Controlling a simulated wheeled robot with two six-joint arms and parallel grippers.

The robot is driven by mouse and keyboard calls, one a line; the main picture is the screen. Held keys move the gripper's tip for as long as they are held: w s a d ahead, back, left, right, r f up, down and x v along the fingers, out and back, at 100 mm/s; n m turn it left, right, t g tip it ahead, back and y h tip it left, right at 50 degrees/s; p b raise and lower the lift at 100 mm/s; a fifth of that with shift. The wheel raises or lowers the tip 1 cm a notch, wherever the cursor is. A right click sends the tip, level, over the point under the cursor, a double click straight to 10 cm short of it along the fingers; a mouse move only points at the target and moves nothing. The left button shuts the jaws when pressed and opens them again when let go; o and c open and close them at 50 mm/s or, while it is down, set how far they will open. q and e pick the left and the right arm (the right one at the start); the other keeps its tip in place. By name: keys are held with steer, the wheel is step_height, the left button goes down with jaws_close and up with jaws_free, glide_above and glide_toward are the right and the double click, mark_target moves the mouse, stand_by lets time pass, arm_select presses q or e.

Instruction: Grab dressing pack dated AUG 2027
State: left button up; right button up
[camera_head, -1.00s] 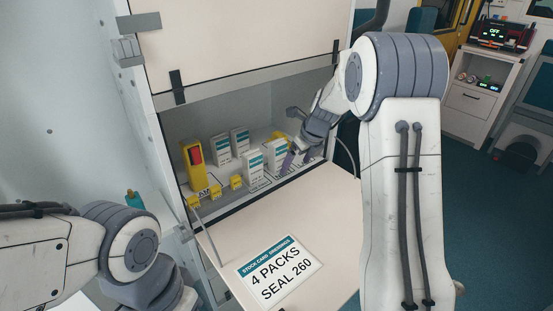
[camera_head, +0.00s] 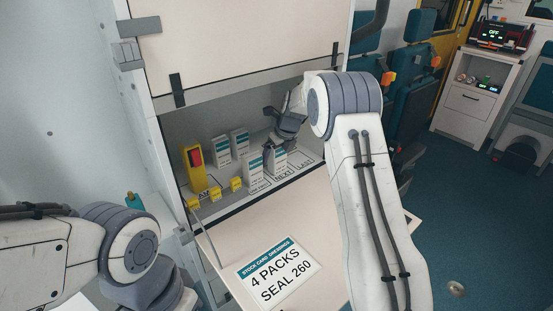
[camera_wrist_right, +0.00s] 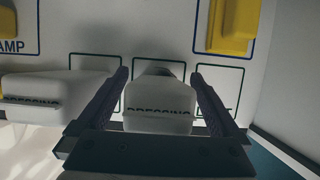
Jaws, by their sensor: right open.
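White dressing packs with teal bands stand in the open cabinet in the head view. Two are at the back, the left one (camera_head: 220,151) and the right one (camera_head: 240,142). Two are in front, the left one (camera_head: 253,169) and the right one (camera_head: 278,160). Their dates are too small to read. My right gripper (camera_head: 270,147) is at the front right pack, partly hiding it. In the right wrist view, its open fingers (camera_wrist_right: 158,76) stand either side of a pack (camera_wrist_right: 158,105) marked DRESSING. Another pack (camera_wrist_right: 45,97) lies outside the left finger. My left gripper is out of view.
A yellow box with a red part (camera_head: 195,168) and small yellow clips (camera_head: 235,184) are at the shelf's left. A lowered flap (camera_head: 235,235) carries a stock card (camera_head: 280,271) reading 4 PACKS SEAL 260.

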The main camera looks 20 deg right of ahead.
steer(key=c, duration=1.5)
steer(key=shift+o, duration=0.2)
